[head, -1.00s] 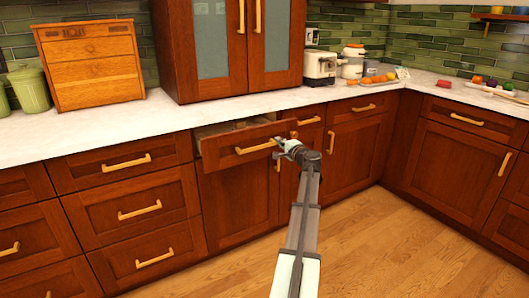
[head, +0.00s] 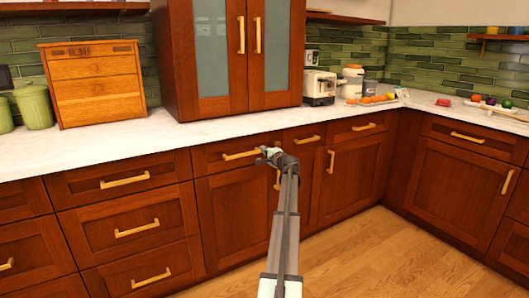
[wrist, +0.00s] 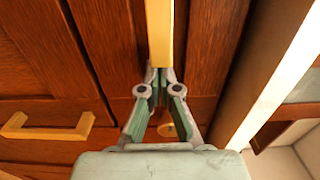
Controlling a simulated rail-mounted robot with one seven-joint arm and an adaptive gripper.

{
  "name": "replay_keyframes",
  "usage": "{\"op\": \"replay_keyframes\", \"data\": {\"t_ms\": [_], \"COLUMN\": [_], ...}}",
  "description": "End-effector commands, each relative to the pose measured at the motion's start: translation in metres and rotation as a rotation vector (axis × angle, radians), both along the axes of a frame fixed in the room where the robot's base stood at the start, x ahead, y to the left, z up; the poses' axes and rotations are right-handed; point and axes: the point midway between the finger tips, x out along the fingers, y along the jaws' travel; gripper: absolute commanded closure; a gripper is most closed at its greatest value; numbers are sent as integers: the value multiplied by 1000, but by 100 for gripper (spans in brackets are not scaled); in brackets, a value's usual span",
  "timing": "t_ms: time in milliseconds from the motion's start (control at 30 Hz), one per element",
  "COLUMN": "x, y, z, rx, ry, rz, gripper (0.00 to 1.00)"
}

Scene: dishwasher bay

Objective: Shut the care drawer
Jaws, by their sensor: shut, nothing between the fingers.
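The care drawer (head: 212,161), a reddish-brown wooden front with a brass-coloured bar handle (head: 238,155), sits under the counter at the middle of the head view. Its front looks flush with the cabinet faces beside it, and no opening shows above it. My gripper (head: 262,152) is at the right end of this handle, in front of the drawer face. In the wrist view, the fingertips of my gripper (wrist: 160,72) are together at the end of the handle (wrist: 160,32), with nothing held. Whether they touch the handle or drawer front I cannot tell.
The white countertop (head: 150,130) runs above the drawers. A door handle (wrist: 45,128) lies beside my gripper in the wrist view. A wooden box (head: 95,85) and a tall glass-door cabinet (head: 180,60) stand on the counter. The wooden floor (head: 370,250) at right is clear.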

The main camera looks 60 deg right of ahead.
Motion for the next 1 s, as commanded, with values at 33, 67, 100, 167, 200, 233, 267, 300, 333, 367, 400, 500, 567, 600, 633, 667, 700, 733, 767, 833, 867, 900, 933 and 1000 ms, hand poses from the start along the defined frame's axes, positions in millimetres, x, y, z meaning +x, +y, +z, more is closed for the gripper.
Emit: {"op": "replay_keyframes", "data": {"t_ms": [33,67,100,167,200,233,267,300,333,367,400,500,567,600,633,667,700,733,767,833,867,900,933,1000], "x": [4,4,5,5,5,5,5,4,3,2,0,-9,-17,-22,-26,-32,-40,-46,-52,-65,-70,-77,-81,-91], "y": [-4,-4,-4,-5,-5,-5,-4,-3,-2,-1,2,12,19,25,30,33,38,41,45,52,55,59,62,67], "z": [3,3,3,3,3,3,3,4,3,3,3,3,2,2,2,3,4,4,4,4,3,3,3,3], "rx": [-1,-1,-1,-1,-1,-1,-2,-2,-2,-2,-2,-3,-3,-3,-3,-3,-2,-2,-2,-1,-1,-1,-1,-1], "ry": [-3,-3,-4,-4,-4,-4,-5,-5,-5,-5,-5,-4,-4,-3,-3,-3,-3,-3,-3,-2,-2,-2,-2,-2], "rz": [-2,-2,-2,-2,-2,-2,-2,-2,-1,-1,0,3,5,7,9,9,8,8,8,9,9,8,8,9], "gripper": [100,100,100,100,100,100,100,100,100,100,100,100,100,100,100,100,100,100,100,100,100,100,100,100]}}
